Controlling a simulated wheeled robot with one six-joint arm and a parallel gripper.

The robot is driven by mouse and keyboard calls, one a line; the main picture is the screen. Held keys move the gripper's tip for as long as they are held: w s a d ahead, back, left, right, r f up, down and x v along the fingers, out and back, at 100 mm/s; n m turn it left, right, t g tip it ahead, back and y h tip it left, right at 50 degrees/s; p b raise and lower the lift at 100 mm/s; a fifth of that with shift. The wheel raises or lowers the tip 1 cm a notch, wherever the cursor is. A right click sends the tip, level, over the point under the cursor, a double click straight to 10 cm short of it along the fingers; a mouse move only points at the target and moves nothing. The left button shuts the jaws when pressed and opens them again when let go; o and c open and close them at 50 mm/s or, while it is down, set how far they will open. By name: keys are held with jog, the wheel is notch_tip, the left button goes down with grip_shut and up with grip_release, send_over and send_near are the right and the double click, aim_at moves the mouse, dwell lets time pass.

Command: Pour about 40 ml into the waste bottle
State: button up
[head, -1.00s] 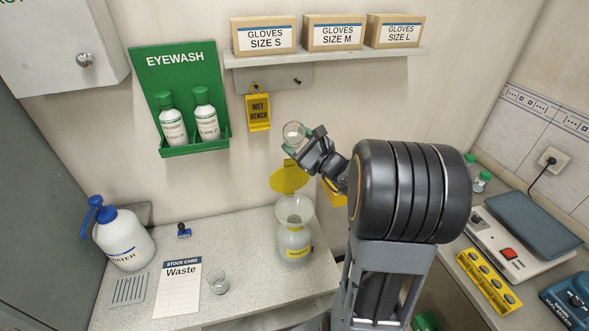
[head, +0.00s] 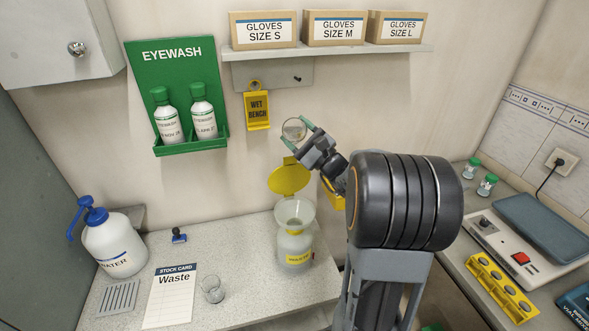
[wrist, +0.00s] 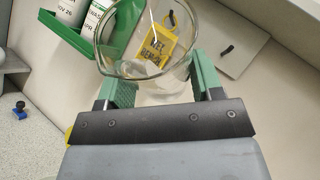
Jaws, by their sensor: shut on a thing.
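My gripper (head: 301,138) is shut on a clear glass beaker (head: 293,129), held in the air above the waste bottle. In the wrist view the beaker (wrist: 148,40) sits between the green fingers, its rim toward the camera's top. It looks tilted, and I cannot make out how much liquid is in it. The waste bottle (head: 294,250) stands on the bench with a yellow label, a wide pale funnel (head: 295,212) in its neck and a yellow lid (head: 289,179) open behind it. The beaker is well above the funnel, apart from it.
A small glass beaker (head: 212,289) stands beside the Waste stock card (head: 170,297). A water bottle (head: 114,242) stands at left. The eyewash station (head: 180,100), glove shelf (head: 325,52) and wet bench sign (head: 257,108) are on the wall behind. A balance (head: 523,243) is at right.

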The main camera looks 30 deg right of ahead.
aim_at(297, 123)
jog(key=shift+r+n+y+b, duration=0.25)
jog(key=shift+n+y+b, duration=0.4)
jog(key=shift+n+y, duration=0.15)
jog(key=shift+n+b, duration=0.4)
jog(key=shift+b, duration=0.45)
jog(key=shift+w+d+r+t+y, duration=0.1)
jog(key=shift+r+t+y, duration=0.2)
jog(key=shift+w+d+n+b, duration=0.3)
jog(key=shift+w+b, duration=0.05)
jog(key=shift+b, duration=0.05)
jog(key=shift+w, duration=0.1)
jog(key=shift+w+d+n+y+b, duration=0.15)
jog(key=shift+w+n+y+b, duration=0.15)
jog(key=shift+w+y+b, duration=0.15)
jog(key=shift+w+d+r+n+y+b, duration=0.1)
jog(key=shift+w+r+n+y+b, duration=0.15)
jog(key=shift+b, duration=0.25)
jog(key=shift+w+r+n+g+y+b, duration=0.15)
jog(key=shift+n+g+y+b, duration=0.1)
jog(key=shift+n+y+b, duration=0.55)
jog(key=shift+s+r+n+g+y+b, duration=0.1)
jog(key=shift+r+n+g+y+b, duration=0.1)
jog(key=shift+n+y+b, duration=0.55)
jog(key=shift+w+r+n+g+y+b, duration=0.1)
jog(key=shift+n+g+y+b, duration=0.3)
jog(key=shift+b, duration=0.7)
